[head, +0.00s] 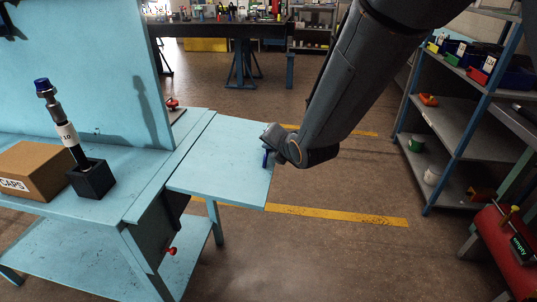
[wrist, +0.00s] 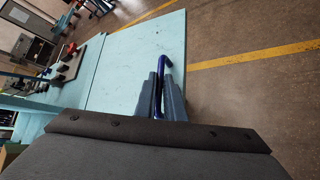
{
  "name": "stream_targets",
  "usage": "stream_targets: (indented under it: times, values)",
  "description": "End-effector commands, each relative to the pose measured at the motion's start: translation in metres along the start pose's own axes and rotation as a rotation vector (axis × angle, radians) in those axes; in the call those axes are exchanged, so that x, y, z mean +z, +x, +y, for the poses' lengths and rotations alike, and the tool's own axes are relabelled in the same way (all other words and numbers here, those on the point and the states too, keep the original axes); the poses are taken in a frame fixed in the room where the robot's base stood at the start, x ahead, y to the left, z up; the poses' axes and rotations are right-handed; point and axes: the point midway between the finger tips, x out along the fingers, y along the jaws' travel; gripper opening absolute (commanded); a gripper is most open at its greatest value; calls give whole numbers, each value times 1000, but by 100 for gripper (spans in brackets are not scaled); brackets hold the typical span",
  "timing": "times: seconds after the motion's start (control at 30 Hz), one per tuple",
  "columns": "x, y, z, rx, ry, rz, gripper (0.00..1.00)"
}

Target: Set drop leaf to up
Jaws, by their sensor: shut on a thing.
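The drop leaf (head: 222,160) is a light blue panel at the right end of the light blue workbench (head: 120,190). It looks raised, about level with the bench top. In the wrist view the leaf (wrist: 135,65) stretches ahead of my gripper. A dark blue handle (wrist: 162,72) stands at the leaf's outer edge. My gripper (wrist: 161,98) is shut on this handle, with a finger on each side of it. In the head view my gripper (head: 268,155) is at the leaf's outer edge, partly hidden by my arm.
A cardboard box (head: 35,170) and a black block (head: 91,178) holding an upright hose fitting (head: 62,125) stand on the bench. Red knobs (head: 171,252) show below the leaf and on the bench top. Blue-framed shelves (head: 460,130) stand at the right. The floor between is clear.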

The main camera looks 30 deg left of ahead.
Motion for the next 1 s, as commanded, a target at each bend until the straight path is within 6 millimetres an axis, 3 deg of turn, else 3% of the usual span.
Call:
stream_targets:
  times: [0.03, 0.3, 0.83, 0.9, 1.0]
  values:
    - [5, -4, 14, 15, -5, -4, 0]
    - [12, -13, 32, 20, -10, -1, 0]
    - [15, -15, 40, 27, -13, -3, 0]
    - [15, -15, 40, 27, -13, -4, 19]
    - [16, -15, 37, 24, -11, -5, 28]
